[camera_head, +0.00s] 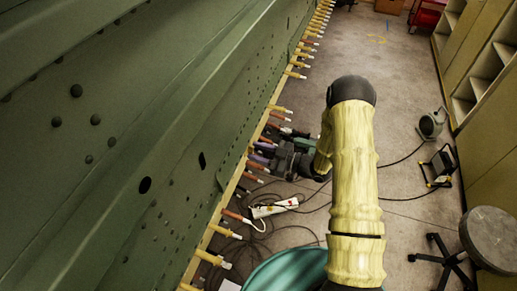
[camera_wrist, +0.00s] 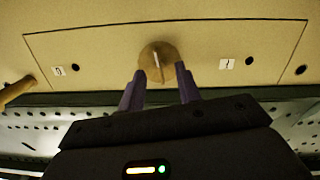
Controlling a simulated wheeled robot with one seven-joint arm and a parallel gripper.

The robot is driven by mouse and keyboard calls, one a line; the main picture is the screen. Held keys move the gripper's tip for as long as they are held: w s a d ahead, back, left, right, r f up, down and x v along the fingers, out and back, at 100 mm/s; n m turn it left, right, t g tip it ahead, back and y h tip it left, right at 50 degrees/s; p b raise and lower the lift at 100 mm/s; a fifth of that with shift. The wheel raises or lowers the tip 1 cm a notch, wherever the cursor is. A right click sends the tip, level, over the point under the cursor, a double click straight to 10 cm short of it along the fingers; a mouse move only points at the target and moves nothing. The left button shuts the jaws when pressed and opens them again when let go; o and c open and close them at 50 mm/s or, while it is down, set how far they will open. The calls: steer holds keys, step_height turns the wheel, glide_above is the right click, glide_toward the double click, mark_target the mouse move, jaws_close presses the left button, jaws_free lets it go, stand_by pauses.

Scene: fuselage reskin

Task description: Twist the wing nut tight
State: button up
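The wing nut (camera_wrist: 158,62) is a round brown knob with a pale upright ridge, set on a tan panel (camera_wrist: 100,50) in the wrist view. My gripper (camera_wrist: 158,80) has two purple fingers, spread apart, one at each lower side of the knob. The fingertips reach the knob's lower edge; I cannot tell whether they touch it. In the head view my gripper (camera_head: 268,160) is small beside the green fuselage skin (camera_head: 120,130), and the wing nut cannot be made out there.
The panel carries small labels and dark holes. Several pegs (camera_head: 285,109) stick out along the fuselage edge. Cables and a white power strip (camera_head: 274,208) lie on the floor. A stool (camera_head: 490,238), a lamp (camera_head: 432,124) and shelves (camera_head: 480,75) stand right. The floor between is mostly open.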

jaws_close()
steer(key=shift+w+m+b, duration=0.15)
steer(key=shift+m+b, duration=0.55)
steer(key=shift+m, duration=0.3)
jaws_free()
steer(key=b+v, duration=0.5)
steer(key=v, duration=1.2)
steer(key=shift+d, duration=0.2)
